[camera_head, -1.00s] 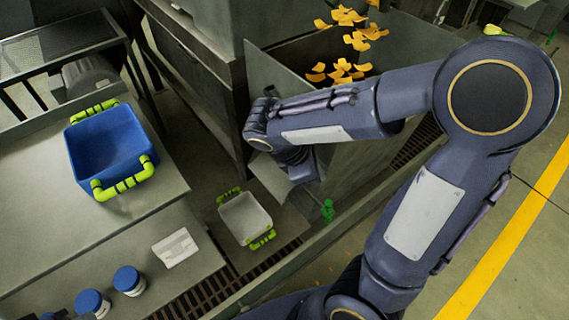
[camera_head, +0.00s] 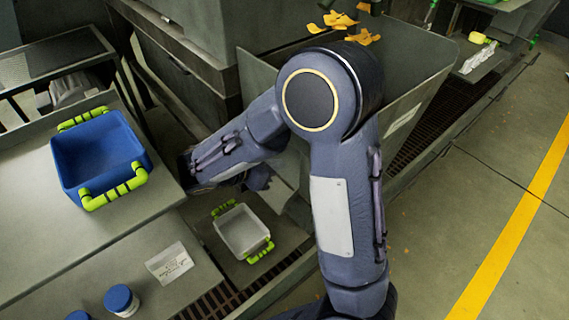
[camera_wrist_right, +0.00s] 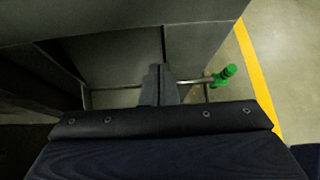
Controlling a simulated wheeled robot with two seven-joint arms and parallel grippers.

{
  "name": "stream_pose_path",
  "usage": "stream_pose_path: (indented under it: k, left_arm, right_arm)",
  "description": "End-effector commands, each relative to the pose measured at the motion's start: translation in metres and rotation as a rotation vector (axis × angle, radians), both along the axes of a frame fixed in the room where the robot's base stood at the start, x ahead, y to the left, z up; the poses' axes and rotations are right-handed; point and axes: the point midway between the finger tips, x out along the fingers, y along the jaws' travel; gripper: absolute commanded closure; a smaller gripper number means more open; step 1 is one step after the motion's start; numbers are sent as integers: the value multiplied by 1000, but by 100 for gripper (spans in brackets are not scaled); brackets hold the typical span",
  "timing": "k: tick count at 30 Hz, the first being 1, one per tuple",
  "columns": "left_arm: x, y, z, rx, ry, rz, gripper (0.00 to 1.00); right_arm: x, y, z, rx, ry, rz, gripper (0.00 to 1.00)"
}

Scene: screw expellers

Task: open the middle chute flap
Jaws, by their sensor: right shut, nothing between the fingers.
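The green handle (camera_wrist_right: 222,77) on a thin metal rod shows in the right wrist view, to the right of my right gripper (camera_wrist_right: 160,72). The gripper is shut and empty, its fingers together in front of a dark grey metal recess. The fingers appear apart from the green handle. In the head view my right arm covers the front of the middle chute (camera_head: 425,85), so the flap and handle are hidden there. I cannot tell the flap's position. My left gripper is not in view.
Orange flakes (camera_head: 341,19) lie at the hopper. Floor at right is clear.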

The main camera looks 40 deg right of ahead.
Motion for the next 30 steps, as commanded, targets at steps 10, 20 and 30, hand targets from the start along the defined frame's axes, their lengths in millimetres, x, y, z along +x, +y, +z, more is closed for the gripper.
stream_pose_path:
  k: [10,20,30]
  left_arm:
    - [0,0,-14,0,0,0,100]
    - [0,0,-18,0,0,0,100]
    - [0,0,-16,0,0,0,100]
  right_arm:
    - [3,-53,-35,1,1,-4,100]
    - [6,-75,-47,1,1,-1,100]
    - [6,-77,-46,1,1,-2,100]
